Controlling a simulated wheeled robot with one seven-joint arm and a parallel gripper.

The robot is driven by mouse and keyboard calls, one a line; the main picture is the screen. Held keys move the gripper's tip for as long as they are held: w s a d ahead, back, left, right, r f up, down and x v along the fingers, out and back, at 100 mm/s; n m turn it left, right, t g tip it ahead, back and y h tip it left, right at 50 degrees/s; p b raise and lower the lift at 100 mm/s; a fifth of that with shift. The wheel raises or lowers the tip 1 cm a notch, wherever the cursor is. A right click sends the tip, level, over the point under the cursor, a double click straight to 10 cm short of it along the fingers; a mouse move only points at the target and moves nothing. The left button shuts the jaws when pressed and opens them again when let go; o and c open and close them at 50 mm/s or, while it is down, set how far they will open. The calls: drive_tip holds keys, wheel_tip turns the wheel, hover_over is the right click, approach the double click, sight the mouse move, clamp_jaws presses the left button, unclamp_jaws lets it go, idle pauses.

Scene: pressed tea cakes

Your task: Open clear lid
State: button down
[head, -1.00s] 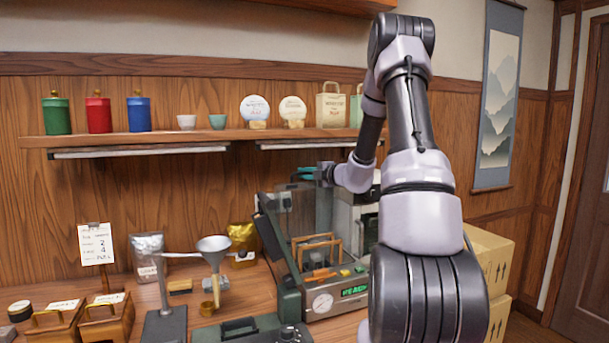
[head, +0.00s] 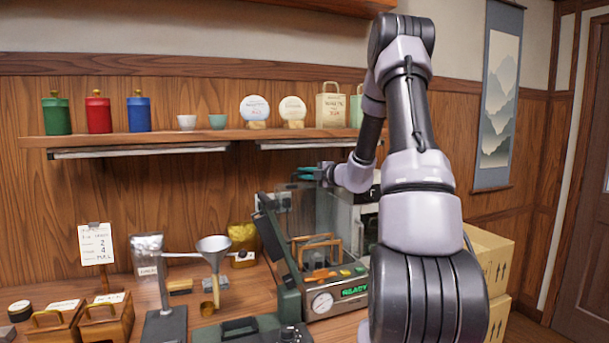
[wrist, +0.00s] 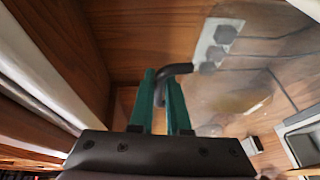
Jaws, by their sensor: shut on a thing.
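The clear lid (head: 322,212) stands raised, about upright, at the back of the green and grey press machine (head: 290,300). Its see-through panel (wrist: 245,75) fills the right of the wrist view. My gripper (head: 306,173) is at the lid's upper edge, below the shelf. In the wrist view its two teal fingers (wrist: 163,80) are closed around a dark bent handle (wrist: 178,69). Part of the handle is hidden between the fingers. My arm hides the right side of the machine in the head view.
A shelf (head: 230,140) with tins, cups, tea cakes and bags runs close above my gripper. A funnel stand (head: 165,318) and wooden boxes (head: 108,320) are left on the counter. Cardboard boxes (head: 490,250) are stacked at the right. A white appliance stands behind my arm.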

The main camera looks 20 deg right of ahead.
idle(0.3)
drive_tip(key=s, duration=0.6)
drive_tip(key=shift+s, duration=0.25)
drive_tip(key=c, duration=1.2)
unclamp_jaws()
drive_tip(key=shift+o, duration=0.2)
drive_tip(key=v, duration=1)
drive_tip(key=shift+s, duration=0.4)
drive_tip(key=shift+d, duration=0.1)
